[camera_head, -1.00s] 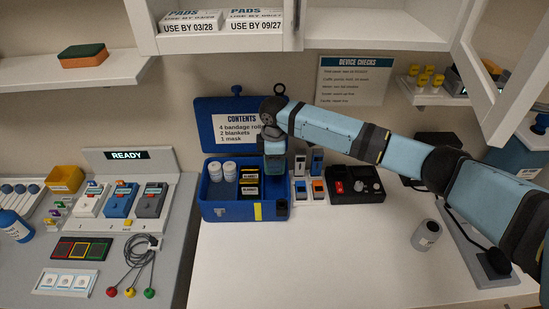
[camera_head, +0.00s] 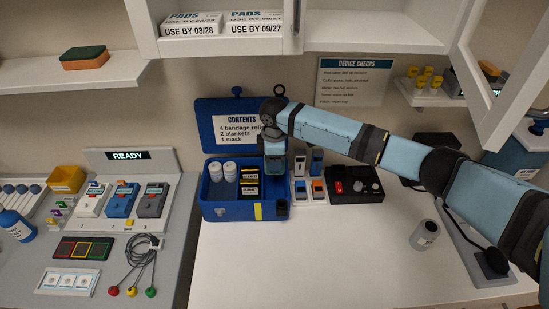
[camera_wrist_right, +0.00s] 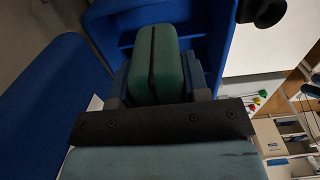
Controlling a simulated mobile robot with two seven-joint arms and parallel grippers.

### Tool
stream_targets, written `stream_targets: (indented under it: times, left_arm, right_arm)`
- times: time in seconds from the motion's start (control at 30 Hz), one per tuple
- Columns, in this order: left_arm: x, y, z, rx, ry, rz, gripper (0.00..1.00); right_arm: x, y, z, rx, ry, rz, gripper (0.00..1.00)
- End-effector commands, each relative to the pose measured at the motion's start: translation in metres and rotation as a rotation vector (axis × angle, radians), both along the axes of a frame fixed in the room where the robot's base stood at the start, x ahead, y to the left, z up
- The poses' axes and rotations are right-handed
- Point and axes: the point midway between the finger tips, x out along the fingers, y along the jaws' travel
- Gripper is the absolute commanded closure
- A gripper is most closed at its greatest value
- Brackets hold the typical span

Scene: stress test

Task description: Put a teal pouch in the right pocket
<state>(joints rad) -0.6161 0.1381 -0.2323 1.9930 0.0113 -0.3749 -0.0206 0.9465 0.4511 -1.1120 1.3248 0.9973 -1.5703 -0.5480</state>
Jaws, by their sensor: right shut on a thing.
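A teal pouch (camera_wrist_right: 168,62) with a dark seam fills the space between the fingers of my right gripper (camera_wrist_right: 158,82) in the right wrist view. My right gripper (camera_head: 276,160) points down over the right part of the open blue case (camera_head: 226,212) in the head view. The pouch is at or just inside the right pocket; its lower end is hidden, so I cannot tell how deep it sits. The blue case wall (camera_wrist_right: 112,30) shows close around it in the wrist view. My left gripper is out of view.
White bandage rolls (camera_head: 229,172) and black blanket packs (camera_head: 249,182) fill the case's other pockets. The raised lid (camera_head: 205,112) stands behind. Small devices (camera_head: 300,188) and a black tray (camera_head: 355,195) are close on the right. A grey cylinder (camera_head: 424,236) stands farther right; the front counter is clear.

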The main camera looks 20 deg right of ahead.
Motion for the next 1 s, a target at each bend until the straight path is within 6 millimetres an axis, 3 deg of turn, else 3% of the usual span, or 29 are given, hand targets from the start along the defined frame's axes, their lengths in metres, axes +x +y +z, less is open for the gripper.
stream_targets:
  times: [1.0]
  left_arm:
    - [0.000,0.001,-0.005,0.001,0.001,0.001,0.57]
  right_arm:
    - [0.000,0.000,-0.015,0.000,0.000,0.000,0.86]
